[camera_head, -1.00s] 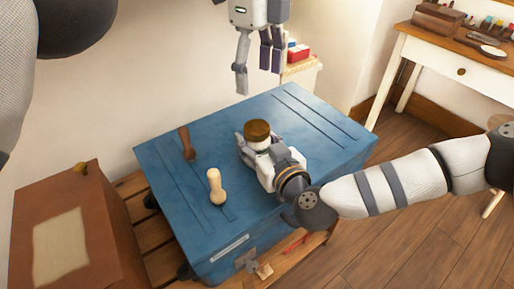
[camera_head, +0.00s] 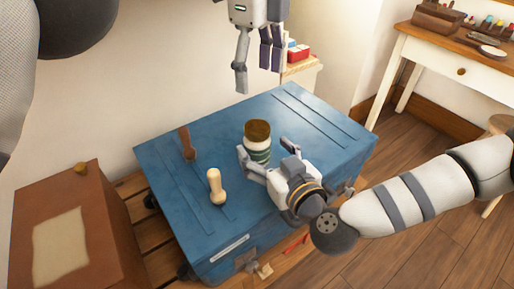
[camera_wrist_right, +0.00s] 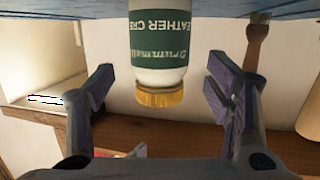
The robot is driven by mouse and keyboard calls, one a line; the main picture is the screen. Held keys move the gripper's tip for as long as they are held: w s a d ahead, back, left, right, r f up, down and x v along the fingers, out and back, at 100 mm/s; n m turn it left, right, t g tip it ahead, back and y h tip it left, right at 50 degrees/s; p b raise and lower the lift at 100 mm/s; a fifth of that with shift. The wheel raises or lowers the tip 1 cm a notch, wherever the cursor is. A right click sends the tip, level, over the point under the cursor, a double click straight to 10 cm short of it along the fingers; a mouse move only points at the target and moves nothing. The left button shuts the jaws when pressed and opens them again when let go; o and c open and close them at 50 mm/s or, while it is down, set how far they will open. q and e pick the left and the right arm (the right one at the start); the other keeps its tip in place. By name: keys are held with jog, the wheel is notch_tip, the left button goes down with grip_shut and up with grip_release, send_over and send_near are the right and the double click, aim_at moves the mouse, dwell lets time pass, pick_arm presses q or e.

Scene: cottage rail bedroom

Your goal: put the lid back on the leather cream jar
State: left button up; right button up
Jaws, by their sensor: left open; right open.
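The leather cream jar (camera_head: 258,155) stands upright on the blue chest, white with a green label. Its brown-gold lid (camera_head: 257,130) sits on top and looks level. The right wrist view shows the jar (camera_wrist_right: 158,45) upside down, with the lid (camera_wrist_right: 160,96) against its rim. My right gripper (camera_head: 266,148) is open on the near side of the jar, fingers spread either side, with gaps between them and the jar in the wrist view. My left gripper (camera_head: 256,78) is open and empty, above and behind the jar.
The blue chest (camera_head: 315,150) has clear room to the right. A brown box (camera_head: 110,225) is at lower left, and a desk (camera_head: 440,55) at upper right.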

jog(key=v, duration=0.7)
jog(key=shift+s+d+r, duration=0.1)
jog(key=shift+s, duration=0.05)
